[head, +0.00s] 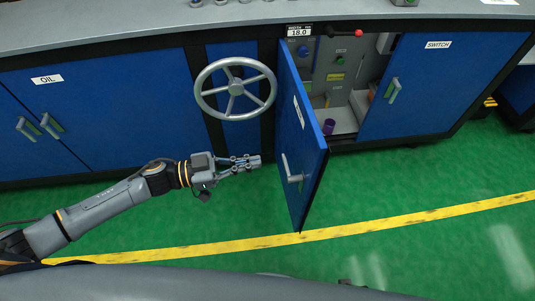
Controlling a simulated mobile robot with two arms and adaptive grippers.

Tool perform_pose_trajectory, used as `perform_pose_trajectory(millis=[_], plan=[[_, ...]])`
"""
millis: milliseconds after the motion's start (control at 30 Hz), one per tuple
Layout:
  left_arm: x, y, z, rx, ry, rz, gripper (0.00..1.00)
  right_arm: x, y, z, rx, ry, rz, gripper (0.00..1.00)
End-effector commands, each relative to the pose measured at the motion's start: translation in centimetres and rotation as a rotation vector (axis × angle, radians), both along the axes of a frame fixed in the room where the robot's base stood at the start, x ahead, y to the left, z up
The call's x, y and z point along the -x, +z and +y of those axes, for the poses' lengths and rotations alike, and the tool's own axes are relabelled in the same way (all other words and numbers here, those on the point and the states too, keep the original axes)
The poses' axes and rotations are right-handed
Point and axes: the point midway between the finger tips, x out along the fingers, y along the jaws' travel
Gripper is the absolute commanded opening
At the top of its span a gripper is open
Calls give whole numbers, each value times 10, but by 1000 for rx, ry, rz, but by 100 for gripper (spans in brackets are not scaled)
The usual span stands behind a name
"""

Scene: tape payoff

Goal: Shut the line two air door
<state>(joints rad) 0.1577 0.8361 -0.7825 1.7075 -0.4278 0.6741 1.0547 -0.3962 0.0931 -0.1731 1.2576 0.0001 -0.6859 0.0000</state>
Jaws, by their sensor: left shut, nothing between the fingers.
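A blue cabinet door (298,140) stands open in the head view, swung out toward me from its left edge. It has a grey lever handle (290,171) and a white label that I cannot read from here. The open compartment (345,121) is to its right. My left gripper (257,162) is shut and empty, just left of the door's outer face. My right gripper is not in view.
A grey handwheel (235,89) is left of the door. Closed blue doors labelled OIL (46,79) and SWITCH (438,44) flank it. A purple cup (328,126) stands inside the compartment. The green floor is clear around a yellow line (400,217).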

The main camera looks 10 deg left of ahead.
Motion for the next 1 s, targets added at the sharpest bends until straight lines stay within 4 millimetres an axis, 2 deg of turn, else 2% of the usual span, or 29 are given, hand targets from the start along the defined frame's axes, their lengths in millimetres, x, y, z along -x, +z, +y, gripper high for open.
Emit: perform_pose_trajectory(millis=[300, 500, 700, 1000], plan=[[-23, 2, -67, 5, 0, -5, 0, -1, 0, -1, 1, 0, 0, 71], [-33, 2, -98, 3, 0, -4, 0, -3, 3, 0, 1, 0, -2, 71], [-37, 1, -112, 1, 2, -3, 0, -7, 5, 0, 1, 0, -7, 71], [-38, 1, -113, 1, 2, -1, 0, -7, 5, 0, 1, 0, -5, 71]])
